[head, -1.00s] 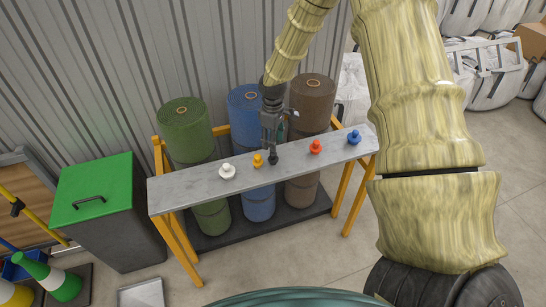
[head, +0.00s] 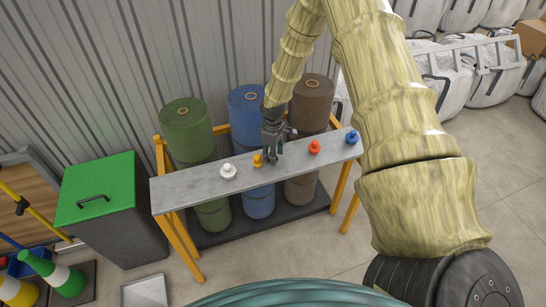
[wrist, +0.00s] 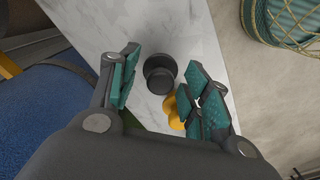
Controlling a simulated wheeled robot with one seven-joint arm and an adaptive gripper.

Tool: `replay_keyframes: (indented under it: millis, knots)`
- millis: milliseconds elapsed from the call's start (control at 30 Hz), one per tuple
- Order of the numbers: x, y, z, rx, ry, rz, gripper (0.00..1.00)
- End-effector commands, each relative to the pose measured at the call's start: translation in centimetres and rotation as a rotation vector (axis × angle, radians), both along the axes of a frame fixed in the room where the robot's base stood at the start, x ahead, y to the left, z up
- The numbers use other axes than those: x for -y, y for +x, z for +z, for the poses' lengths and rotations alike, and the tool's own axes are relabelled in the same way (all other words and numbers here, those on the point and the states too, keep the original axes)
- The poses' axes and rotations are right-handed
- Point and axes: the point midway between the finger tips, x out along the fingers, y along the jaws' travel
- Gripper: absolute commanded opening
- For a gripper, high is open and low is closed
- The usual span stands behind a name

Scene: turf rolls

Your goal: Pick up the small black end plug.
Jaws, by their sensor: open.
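The small black end plug (wrist: 160,74) stands on the grey marbled shelf board (head: 198,188). In the wrist view it lies between and a little beyond the spread fingers of my gripper (wrist: 160,92). In the head view my gripper (head: 273,158) is low over the middle of the board and hides most or all of the black plug. My gripper is open and holds nothing. The yellow plug (head: 257,160) is close beside it and is partly covered by one finger pad in the wrist view (wrist: 172,110).
A white plug (head: 228,171) stands left on the board; a red plug (head: 314,147) and a blue plug (head: 352,137) stand right. Green (head: 187,130), blue (head: 246,105) and brown (head: 312,100) turf rolls stand behind. A green-lidded bin (head: 105,190) is left.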

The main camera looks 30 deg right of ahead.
Motion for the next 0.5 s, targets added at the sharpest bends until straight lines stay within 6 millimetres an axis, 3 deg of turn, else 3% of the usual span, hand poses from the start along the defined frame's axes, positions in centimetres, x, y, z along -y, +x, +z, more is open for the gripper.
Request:
replay_keyframes:
  millis: [300, 500]
  knots:
    - [0.0, 0.0, -0.27, 0.0, 0.0, 0.0, 0.47]
    - [0.01, -0.01, -0.27, 0.0, 0.0, 0.0, 0.13]
